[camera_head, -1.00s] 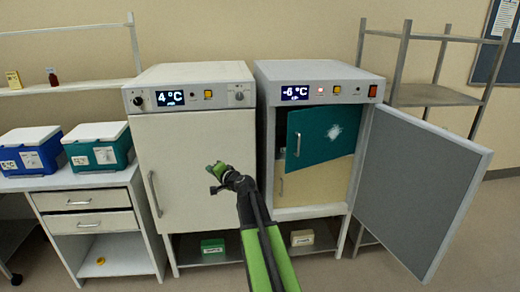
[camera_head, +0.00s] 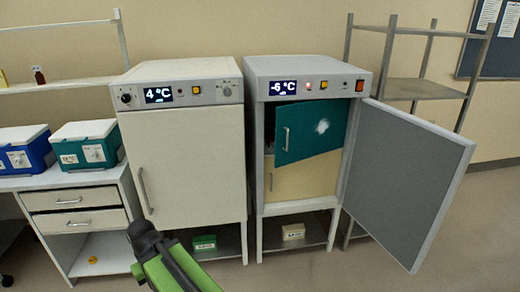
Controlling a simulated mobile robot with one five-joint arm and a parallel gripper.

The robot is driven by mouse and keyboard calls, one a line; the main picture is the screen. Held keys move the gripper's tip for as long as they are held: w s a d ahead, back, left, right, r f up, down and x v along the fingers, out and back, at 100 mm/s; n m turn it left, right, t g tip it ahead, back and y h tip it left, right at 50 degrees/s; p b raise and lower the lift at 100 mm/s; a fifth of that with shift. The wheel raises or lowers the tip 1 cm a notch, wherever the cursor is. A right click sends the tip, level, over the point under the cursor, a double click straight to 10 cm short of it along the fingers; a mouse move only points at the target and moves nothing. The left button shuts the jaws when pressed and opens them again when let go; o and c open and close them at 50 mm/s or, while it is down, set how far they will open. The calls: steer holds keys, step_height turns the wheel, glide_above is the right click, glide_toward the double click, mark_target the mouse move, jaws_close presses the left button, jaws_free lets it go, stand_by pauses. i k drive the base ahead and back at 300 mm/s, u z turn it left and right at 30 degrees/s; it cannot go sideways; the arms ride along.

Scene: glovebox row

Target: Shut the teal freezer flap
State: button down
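The teal freezer flap (camera_head: 308,134) sits in the upper part of the right-hand cabinet (camera_head: 250,180), which reads -6 °C. It has a pale frosty patch and a vertical handle (camera_head: 287,140) near its left edge. The flap stands ajar, its left edge swung out towards me and a dark gap at its upper left. Below it is a closed cream panel (camera_head: 300,178). My gripper's fingers do not show; only part of my arm is visible at the bottom, left of the flap and well apart from it.
The cabinet's large grey outer door (camera_head: 405,185) stands wide open to the right. A closed 4 °C cabinet (camera_head: 185,165) stands close on the left. A drawer unit (camera_head: 85,208) with blue and teal cool boxes is further left. Floor shows in front.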

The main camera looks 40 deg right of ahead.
mark_target(304, 131)
steer(key=u, duration=1.15)
steer(key=k, duration=1.5)
steer(key=z, duration=1)
steer(key=i, duration=1)
